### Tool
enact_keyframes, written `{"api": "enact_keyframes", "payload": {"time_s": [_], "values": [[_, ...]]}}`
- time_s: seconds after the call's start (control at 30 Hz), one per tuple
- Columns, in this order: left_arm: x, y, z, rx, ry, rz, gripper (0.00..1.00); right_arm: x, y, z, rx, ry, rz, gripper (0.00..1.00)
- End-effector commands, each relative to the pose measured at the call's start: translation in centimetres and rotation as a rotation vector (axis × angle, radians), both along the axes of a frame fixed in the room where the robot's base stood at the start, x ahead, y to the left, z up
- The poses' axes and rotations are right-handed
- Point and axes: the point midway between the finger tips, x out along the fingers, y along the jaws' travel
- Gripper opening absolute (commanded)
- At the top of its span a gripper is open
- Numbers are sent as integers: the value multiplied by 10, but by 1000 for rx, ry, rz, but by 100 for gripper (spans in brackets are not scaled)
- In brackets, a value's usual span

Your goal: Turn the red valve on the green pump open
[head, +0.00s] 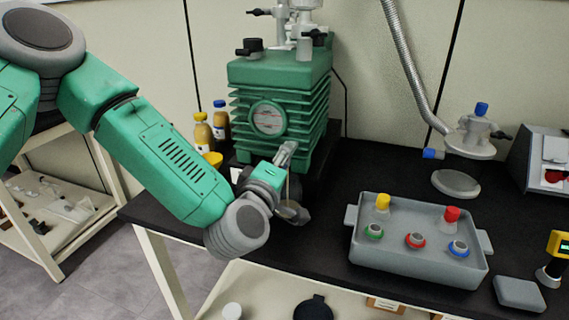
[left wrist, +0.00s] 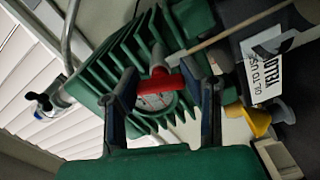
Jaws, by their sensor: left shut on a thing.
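The green pump (head: 280,95) with a round dial on its ribbed front stands on the black table. The red valve (left wrist: 158,88) is a short red bar on the pump's front in the left wrist view, with the dial behind it. It is hidden in the head view. My left gripper (head: 289,183) is at the lower front of the pump. In the left wrist view its two fingers (left wrist: 168,82) are on either side of the red valve, shut on it. My right gripper is not in view.
Two bottles with brown liquid (head: 203,132) and a yellow funnel (head: 213,159) stand left of the pump. A grey tray (head: 410,265) with several flasks stands on the right. A metal hose (head: 410,65) hangs behind. Bare table lies between pump and tray.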

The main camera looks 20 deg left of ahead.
Motion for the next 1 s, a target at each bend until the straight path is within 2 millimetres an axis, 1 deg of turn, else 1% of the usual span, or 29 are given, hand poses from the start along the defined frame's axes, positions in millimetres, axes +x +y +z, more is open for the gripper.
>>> {"api": "enact_keyframes", "payload": {"time_s": [0.03, 0.23, 0.43, 0.7, 1.0], "values": [[0, 2, -4, -40, 8, 4, 7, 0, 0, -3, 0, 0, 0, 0], [0, 2, -4, -183, 14, 3, 7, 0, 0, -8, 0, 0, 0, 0], [-1, 1, -5, -279, 18, 4, 7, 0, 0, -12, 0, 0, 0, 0], [-1, 1, -5, -335, 22, 3, 7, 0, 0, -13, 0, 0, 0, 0], [-1, 1, -5, -341, 24, 4, 7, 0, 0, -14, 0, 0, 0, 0]]}}
